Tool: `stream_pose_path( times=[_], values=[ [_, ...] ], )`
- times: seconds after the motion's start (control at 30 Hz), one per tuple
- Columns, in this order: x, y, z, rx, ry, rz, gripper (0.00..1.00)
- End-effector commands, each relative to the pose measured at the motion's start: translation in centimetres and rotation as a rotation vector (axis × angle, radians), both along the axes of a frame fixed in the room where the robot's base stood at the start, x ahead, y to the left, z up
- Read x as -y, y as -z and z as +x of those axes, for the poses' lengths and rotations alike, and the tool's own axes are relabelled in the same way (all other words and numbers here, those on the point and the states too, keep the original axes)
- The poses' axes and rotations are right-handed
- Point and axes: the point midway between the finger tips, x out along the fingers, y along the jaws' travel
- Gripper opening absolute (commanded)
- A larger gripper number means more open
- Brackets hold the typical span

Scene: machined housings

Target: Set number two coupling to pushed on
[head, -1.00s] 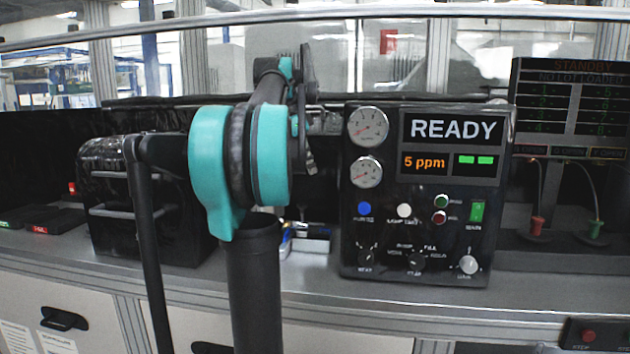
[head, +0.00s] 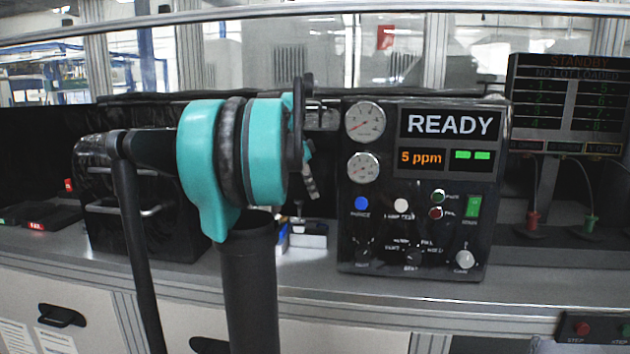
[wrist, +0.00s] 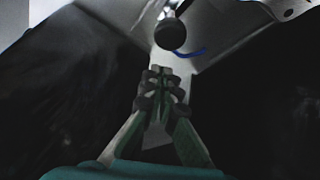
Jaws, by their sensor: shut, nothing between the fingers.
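My gripper (wrist: 162,78) is shut and empty in the wrist view, its dark fingertips pressed together. Just beyond the fingertips is a dark round-ended part (wrist: 170,34) with a thin blue line (wrist: 190,52) beside it; I cannot tell whether this is the number two coupling. No number is readable on it. In the head view my arm covers the work spot and my fingertips are hidden. A small white block (head: 309,228) with a bit of blue shows just right of my arm.
A black control panel (head: 412,268) reading READY and 5 ppm stands right of my arm. A black box with handles (head: 150,235) stands left. Red (head: 532,221) and green (head: 588,222) connectors with leads are at the far right, below a STANDBY display (head: 570,95). The bench front is clear.

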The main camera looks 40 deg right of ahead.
Motion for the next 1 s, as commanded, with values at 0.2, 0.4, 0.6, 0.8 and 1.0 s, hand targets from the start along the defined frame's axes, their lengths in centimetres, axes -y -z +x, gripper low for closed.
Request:
stream_pose_path(
  times=[0.2, 0.4, 0.6, 0.8, 1.0],
  values=[
    [-1.6, 0.3, 0.7, -0.001, 0.0, 0.0, 0.0],
    [-1.9, 0.4, 0.8, -0.001, 0.001, 0.0, 0.0],
    [-1.9, 0.3, 0.8, -0.001, 0.0, 0.0, 0.0],
    [-2.9, 0.5, 1.4, -0.001, 0.0, 0.0, 0.0],
    [-2.9, 0.5, 1.4, 0.0, 0.0, 0.002, 0.0]
  ],
)
